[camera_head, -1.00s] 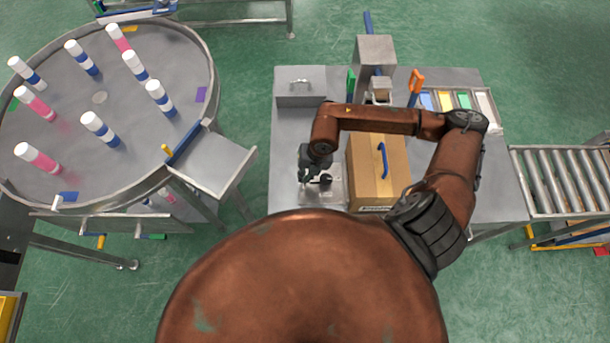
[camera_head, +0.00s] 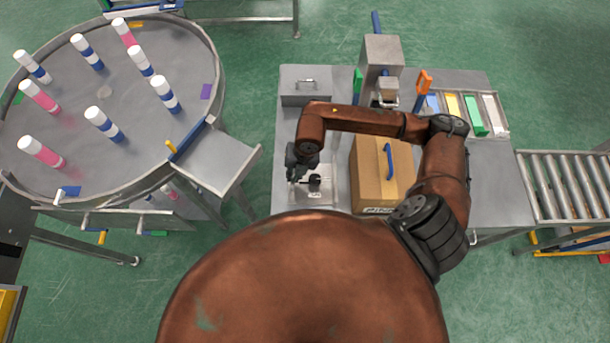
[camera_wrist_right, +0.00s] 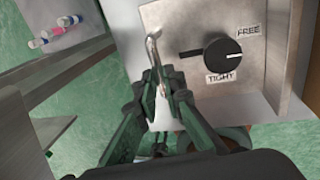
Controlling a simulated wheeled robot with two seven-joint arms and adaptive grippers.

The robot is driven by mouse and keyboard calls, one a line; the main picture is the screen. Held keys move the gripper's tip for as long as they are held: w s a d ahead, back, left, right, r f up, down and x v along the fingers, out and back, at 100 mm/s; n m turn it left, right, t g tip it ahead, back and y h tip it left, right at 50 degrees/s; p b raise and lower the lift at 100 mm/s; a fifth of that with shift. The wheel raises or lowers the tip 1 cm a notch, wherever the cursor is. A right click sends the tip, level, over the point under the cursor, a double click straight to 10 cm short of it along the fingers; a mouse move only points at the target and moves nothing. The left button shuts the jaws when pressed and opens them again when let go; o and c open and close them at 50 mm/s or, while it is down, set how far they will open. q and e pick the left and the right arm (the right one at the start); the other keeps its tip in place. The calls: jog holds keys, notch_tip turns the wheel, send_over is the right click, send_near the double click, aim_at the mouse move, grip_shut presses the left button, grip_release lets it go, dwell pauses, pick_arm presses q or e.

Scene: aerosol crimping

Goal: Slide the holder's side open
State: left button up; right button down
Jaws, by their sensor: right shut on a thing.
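The holder (camera_head: 327,196) is a grey metal plate on the left front of the workbench, left of the cardboard box. In the right wrist view its top (camera_wrist_right: 206,84) carries a black knob (camera_wrist_right: 222,55) with FREE and TIGHT labels; the white mark points right, nearer FREE. A thin metal handle (camera_wrist_right: 152,48) stands at its left edge. My right gripper (camera_head: 298,168) is at the holder's left side; in the wrist view its fingers (camera_wrist_right: 158,84) are shut on this handle. The fingers hide the handle's lower part. My left gripper is in no view.
The cardboard box (camera_head: 368,180) with a blue handle stands close right of the holder. A grey lidded box (camera_head: 306,92) and a press (camera_head: 381,60) are behind. The round table (camera_head: 70,120) with several cans is at left, with a chute (camera_head: 215,165) and open floor between.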

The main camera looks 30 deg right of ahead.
jog(key=shift+w+a, duration=0.2)
jog(key=shift+a, duration=0.05)
jog(key=c, duration=2)
grip_release()
jog(key=shift+w+a, duration=0.15)
jog(key=r, duration=0.4)
jog(key=s+d+r, duration=0.1)
jog(key=r, duration=0.3)
jog(key=d+r, duration=0.1)
jog(key=r, duration=0.2)
jog(key=shift+s+d+r, duration=0.1)
jog(key=shift+s+r, duration=0.1)
jog(key=shift+r, duration=0.2)
